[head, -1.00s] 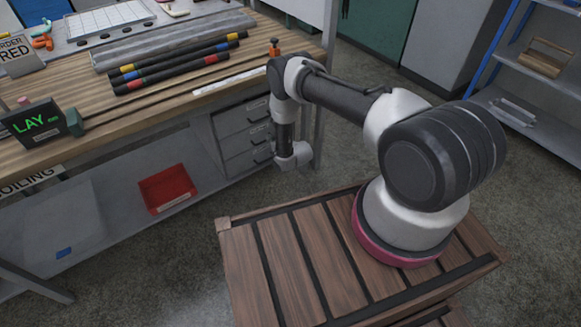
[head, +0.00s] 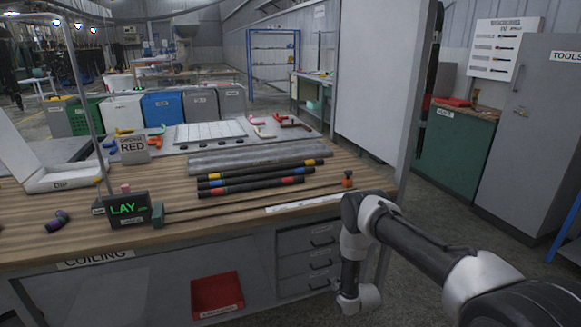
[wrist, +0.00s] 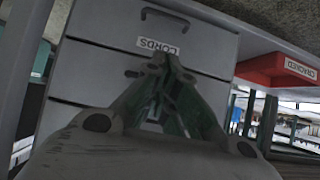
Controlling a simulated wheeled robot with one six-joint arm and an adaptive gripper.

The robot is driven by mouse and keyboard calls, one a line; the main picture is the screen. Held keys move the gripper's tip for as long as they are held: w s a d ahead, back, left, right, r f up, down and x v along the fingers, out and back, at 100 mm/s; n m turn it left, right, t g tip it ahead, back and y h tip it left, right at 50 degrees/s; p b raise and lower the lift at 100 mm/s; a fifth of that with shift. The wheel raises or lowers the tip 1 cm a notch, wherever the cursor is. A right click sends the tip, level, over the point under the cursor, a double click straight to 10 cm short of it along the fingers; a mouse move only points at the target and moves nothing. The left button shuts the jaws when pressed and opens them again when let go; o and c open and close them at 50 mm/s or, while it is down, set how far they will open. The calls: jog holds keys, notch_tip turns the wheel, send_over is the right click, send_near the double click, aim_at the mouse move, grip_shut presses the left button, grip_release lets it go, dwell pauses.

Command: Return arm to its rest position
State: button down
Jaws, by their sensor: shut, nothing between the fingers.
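My gripper shows in the wrist view (wrist: 165,62) with its fingers together and nothing between them. Behind it are the grey drawers (wrist: 110,75) under the bench, one labelled CORDS. In the head view my arm (head: 415,245) reaches left from the lower right corner and bends down in front of the bench's right end. Its wrist (head: 357,298) hangs below the bench top, beside the drawers (head: 318,262). The fingers cannot be made out in the head view.
The wooden bench (head: 85,228) carries several dark hoses with coloured bands (head: 250,186), a LAY display (head: 127,208) and an ORDER RED sign (head: 133,149). A red bin (head: 217,294) sits on the lower shelf. Floor (head: 425,205) is open right of the bench, before the green cabinet (head: 455,160).

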jog(key=s+d+f+g+h, duration=0.25)
jog(key=s+f+g, duration=0.3)
jog(key=s, duration=0.45)
jog(key=s+d+r+g, duration=0.2)
jog(key=s+r, duration=0.2)
jog(key=s+d+r+m+g, duration=0.1)
jog(key=s+d+r+g, duration=0.15)
jog(key=r, duration=1.05)
jog(key=s+d+r+g+h, duration=0.1)
jog(key=s+r, duration=0.3)
jog(key=r, duration=1)
jog(key=s+d+r+m+g, duration=0.1)
jog(key=s+r+g, duration=0.15)
jog(key=r, duration=1.05)
jog(key=s+d+r+t, duration=0.1)
jog(key=s+r+t, duration=0.1)
jog(key=s+r, duration=0.4)
jog(key=s+d+r+m+t, duration=0.1)
jog(key=s+d+r+t, duration=0.1)
jog(key=s+r, duration=0.5)
jog(key=s+d+r+t, duration=0.1)
jog(key=s+r+t, duration=0.2)
jog(key=r, duration=1.3)
jog(key=s, duration=0.3)
jog(key=shift+s+d+r, duration=0.15)
jog(key=shift+s+r, duration=0.1)
jog(key=shift+s, duration=0.1)
